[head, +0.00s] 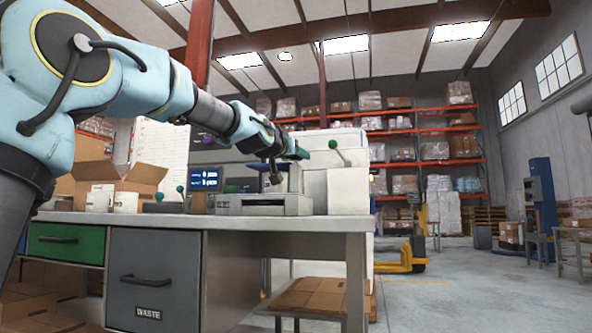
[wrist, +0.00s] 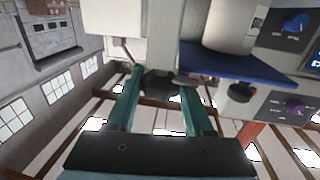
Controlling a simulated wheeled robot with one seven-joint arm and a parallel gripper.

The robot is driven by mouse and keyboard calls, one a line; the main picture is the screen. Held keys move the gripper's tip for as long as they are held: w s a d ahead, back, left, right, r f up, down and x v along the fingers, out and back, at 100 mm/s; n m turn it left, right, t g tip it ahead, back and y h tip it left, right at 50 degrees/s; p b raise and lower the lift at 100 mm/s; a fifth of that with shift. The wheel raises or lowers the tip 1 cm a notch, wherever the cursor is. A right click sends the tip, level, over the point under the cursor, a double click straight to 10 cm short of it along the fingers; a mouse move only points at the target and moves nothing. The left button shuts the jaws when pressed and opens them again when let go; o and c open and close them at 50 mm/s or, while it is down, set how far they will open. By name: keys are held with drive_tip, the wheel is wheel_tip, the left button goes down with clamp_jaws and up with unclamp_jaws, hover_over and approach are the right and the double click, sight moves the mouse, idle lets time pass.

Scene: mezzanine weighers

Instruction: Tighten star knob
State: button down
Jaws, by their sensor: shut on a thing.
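In the wrist view, a dark knob (wrist: 160,84), which looks like the star knob, sits below a pale grey machine body. The two teal fingers of my gripper (wrist: 159,92) stand on either side of it and are shut on it. The fingers hide part of its rim, so I cannot make out its lobes or how tight it sits. In the head view, my arm reaches over the workbench to the weigher (head: 262,204), and the knob is too small there to tell clearly.
The workbench (head: 330,224) also holds an open cardboard box (head: 125,178) and a green-topped lever (head: 181,190).

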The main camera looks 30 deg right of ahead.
drive_tip(key=shift+w+f+m+g+h+b, duration=0.1)
drive_tip(key=shift+m+g+h+b, duration=0.95)
drive_tip(key=shift+b, duration=1.65)
drive_tip(key=shift+a+g+b, duration=0.1)
drive_tip(key=shift+g+b, duration=0.15)
drive_tip(key=shift+b, duration=0.1)
drive_tip(key=shift+m+g+h+b, duration=0.25)
drive_tip(key=shift+m+g+b, duration=0.25)
drive_tip(key=shift+g, duration=0.2)
drive_tip(key=m+g, duration=0.1)
drive_tip(key=g, duration=0.2)
drive_tip(key=shift+w+r+m+h, duration=0.1)
drive_tip(key=shift+r+m+h, duration=0.2)
drive_tip(key=shift+m+h, duration=0.1)
drive_tip(key=shift+m+g+h+p, duration=0.3)
drive_tip(key=shift+m+g+p, duration=0.8)
drive_tip(key=shift+g, duration=0.6)
drive_tip(key=shift+c, duration=1.4)
unclamp_jaws()
drive_tip(key=shift+s+f, duration=0.15)
drive_tip(key=shift+s, duration=0.05)
